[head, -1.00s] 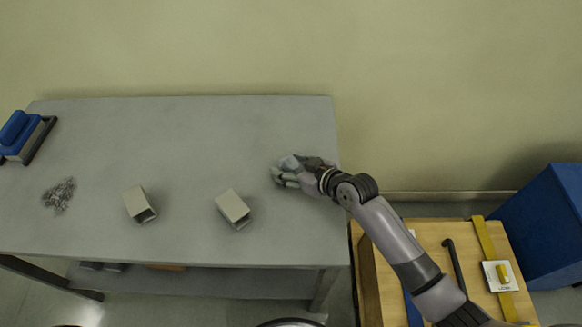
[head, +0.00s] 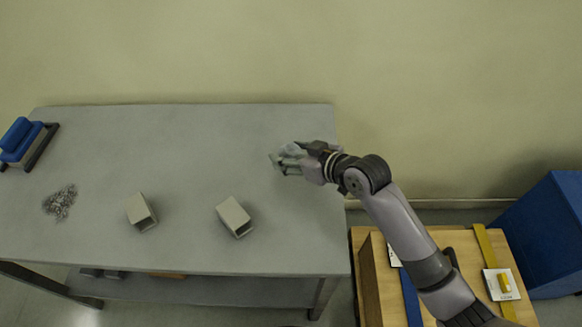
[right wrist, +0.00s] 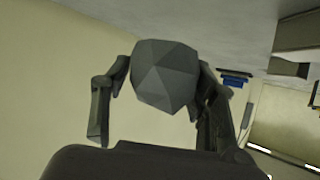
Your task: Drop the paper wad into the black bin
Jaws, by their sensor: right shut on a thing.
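The paper wad (right wrist: 165,76) is a grey faceted lump between the fingers of my right gripper (right wrist: 160,95) in the right wrist view. In the head view my right gripper (head: 287,161) is over the right end of the grey table, shut on the wad (head: 292,150), which is partly hidden by the fingers. I cannot tell the exact gap between the gripper and the tabletop. The black bin cannot be made out in either view. My left gripper is not in view.
The grey table (head: 180,135) holds two open box-section pieces (head: 142,212) (head: 234,216), a pile of metal shavings (head: 60,202) and a blue-topped object (head: 24,142). A wooden cart (head: 450,240) with tools stands to the right, beside a large blue container (head: 548,230).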

